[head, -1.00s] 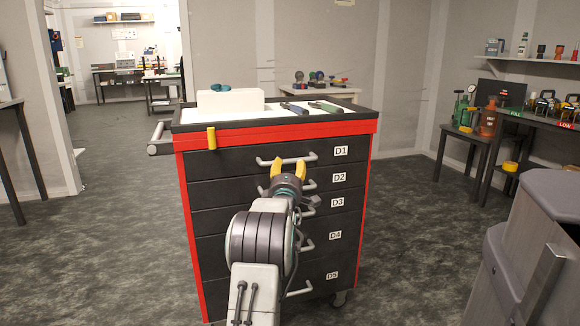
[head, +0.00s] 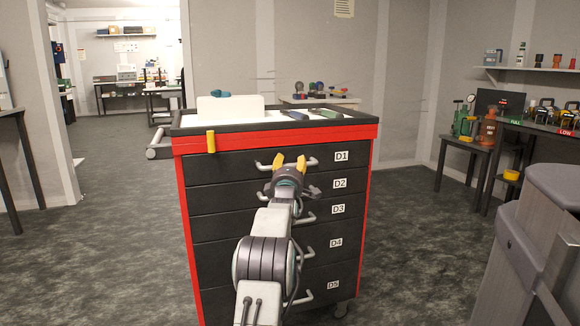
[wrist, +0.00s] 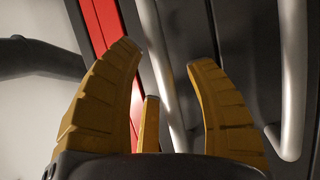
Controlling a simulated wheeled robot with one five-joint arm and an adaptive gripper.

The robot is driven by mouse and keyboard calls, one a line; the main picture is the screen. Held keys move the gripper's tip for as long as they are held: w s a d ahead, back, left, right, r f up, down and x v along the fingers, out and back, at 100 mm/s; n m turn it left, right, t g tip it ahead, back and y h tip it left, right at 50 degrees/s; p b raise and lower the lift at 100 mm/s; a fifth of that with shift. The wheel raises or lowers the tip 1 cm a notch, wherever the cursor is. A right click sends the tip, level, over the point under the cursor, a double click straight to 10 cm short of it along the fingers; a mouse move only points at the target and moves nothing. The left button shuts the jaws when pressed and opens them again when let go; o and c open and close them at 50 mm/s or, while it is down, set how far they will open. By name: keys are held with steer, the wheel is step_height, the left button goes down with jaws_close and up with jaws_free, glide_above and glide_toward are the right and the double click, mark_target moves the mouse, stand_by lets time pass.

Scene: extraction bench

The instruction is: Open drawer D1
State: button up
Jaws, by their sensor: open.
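Drawer D1 (head: 225,164) is the top dark drawer of a red-framed cabinet, with a white label D1 (head: 341,157) at its right. It looks closed. Its pale grey bar handle (head: 312,161) is partly hidden behind my gripper (head: 290,161). My gripper has yellow fingers that are spread open and hold nothing. In the wrist view my gripper (wrist: 165,55) has one finger on each side of a grey bar (wrist: 156,60), which appears to be the D1 handle. I cannot tell whether the fingers touch it.
Drawers D2 (head: 225,196) and several others lie below, each with a bar handle. A white block (head: 230,107) and tools (head: 326,113) lie on the cabinet top. A yellow tag (head: 211,141) hangs at its front left. A grey unit (head: 545,210) stands at the right. Floor at left is clear.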

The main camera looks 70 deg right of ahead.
stand_by(0.3)
jaws_close()
stand_by(0.3)
